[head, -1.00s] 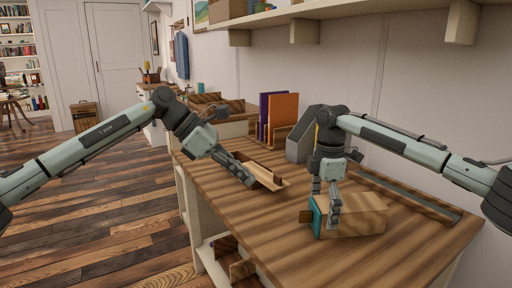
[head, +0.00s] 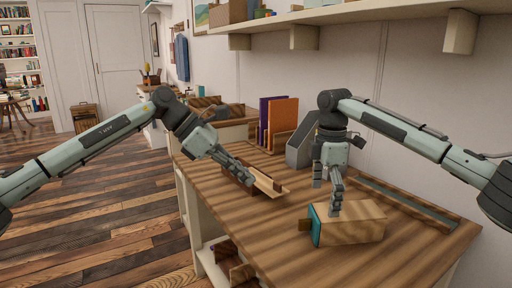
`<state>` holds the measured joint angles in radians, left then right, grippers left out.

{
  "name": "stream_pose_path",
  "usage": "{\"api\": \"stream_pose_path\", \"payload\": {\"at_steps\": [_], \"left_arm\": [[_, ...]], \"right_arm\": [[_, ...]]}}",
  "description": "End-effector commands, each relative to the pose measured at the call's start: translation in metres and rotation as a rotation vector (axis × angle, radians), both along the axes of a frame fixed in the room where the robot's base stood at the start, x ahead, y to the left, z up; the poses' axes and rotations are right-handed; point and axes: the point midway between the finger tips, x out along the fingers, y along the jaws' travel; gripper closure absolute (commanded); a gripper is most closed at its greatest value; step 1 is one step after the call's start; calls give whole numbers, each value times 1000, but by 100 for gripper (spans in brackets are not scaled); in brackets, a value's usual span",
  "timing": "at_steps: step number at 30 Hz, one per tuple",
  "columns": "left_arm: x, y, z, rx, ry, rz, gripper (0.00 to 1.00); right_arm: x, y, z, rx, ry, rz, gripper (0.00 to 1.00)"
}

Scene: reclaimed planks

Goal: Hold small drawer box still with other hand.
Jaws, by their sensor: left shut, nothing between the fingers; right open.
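The small drawer box (head: 356,222) is a light wooden box with a teal front at its left end and a small wooden piece sticking out there. It lies on the worktop (head: 285,230) at the front right. My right gripper (head: 327,196) is open, pointing down at the box's left end. One fingertip overlaps the box's top edge in the picture; I cannot tell if it touches. My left gripper (head: 246,172) is shut and empty, over a shallow wooden tray (head: 268,186) left of the box. It partly hides the tray.
Purple and orange upright folders (head: 283,118) and a grey angled holder (head: 302,148) stand at the back. A grey strip (head: 405,201) lies along the wall side. A shelf (head: 345,18) overhangs above. The worktop between tray and box is clear.

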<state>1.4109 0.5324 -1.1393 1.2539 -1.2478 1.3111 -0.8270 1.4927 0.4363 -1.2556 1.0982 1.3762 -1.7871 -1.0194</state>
Motion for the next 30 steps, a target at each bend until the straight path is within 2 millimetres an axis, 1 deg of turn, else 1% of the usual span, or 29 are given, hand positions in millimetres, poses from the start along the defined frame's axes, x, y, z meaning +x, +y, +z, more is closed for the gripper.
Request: {"api": "stream_pose_path", "payload": {"at_steps": [9,12,15,20,30], "left_arm": [[0,0,0,0,0,0,100],[0,0,0,0,0,0,100],[0,0,0,0,0,0,100],[0,0,0,0,0,0,100],[0,0,0,0,0,0,100]], "right_arm": [[0,1,67,1,-3,0,0],[0,1,85,1,-2,1,0],[0,0,98,0,-1,0,0],[0,0,107,-1,0,0,0],[0,0,107,-1,1,0,0]]}}
